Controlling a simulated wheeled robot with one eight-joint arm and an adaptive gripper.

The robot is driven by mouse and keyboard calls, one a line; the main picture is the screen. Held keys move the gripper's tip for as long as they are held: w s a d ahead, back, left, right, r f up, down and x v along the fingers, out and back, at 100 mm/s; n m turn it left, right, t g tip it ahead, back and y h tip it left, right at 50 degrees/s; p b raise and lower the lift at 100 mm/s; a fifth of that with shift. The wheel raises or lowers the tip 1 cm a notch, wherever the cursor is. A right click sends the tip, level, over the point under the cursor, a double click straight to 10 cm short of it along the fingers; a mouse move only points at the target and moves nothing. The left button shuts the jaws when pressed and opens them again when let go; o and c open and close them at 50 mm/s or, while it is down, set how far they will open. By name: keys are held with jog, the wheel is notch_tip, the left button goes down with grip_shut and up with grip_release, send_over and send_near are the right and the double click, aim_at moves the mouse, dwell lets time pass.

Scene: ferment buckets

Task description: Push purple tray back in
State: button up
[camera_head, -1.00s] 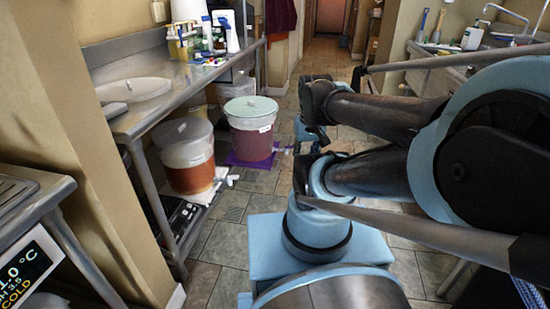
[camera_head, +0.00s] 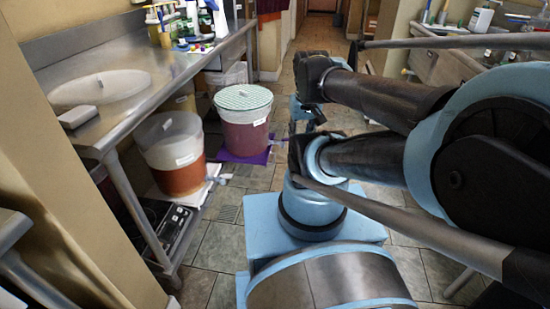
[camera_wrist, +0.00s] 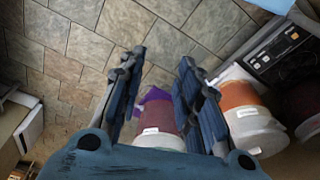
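The purple tray (camera_head: 250,157) lies on the tiled floor. A bucket of purple-red liquid with a pale green lid (camera_head: 244,98) stands on it and covers most of it. In the wrist view, a purple edge of the tray (camera_wrist: 154,95) shows between my fingers, beside the bucket (camera_wrist: 158,122). My gripper (camera_wrist: 161,62) is open, with its two fingers apart and nothing held between them. In the head view, my gripper (camera_head: 306,112) is partly hidden by my arm, to the right of the bucket. Contact with the tray cannot be told.
A bucket of orange-red liquid (camera_head: 173,155) stands left of the purple tray, on a white base. Open tiled floor (camera_head: 222,252) lies in front.

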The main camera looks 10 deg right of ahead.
jog(key=w+r+m, duration=0.1)
jog(key=w+r, duration=0.2)
jog(key=w, duration=0.5)
jog(key=w+r, duration=0.3)
jog(key=w, duration=0.4)
jog(key=m+g+y, duration=0.2)
jog(key=m, duration=0.1)
send_over(275, 155)
jog(key=s+d, duration=0.3)
notch_tip(275, 155, down, 41)
jog(key=a+f, duration=0.1)
jog(key=f, duration=0.4)
jog(key=a+f, duration=0.1)
jog(key=f, duration=0.5)
jog(key=a+f, duration=0.1)
jog(key=f, duration=0.4)
jog(key=shift+w+a+f, duration=0.2)
jog(key=shift+w+f, duration=0.05)
jog(key=shift+f, duration=0.15)
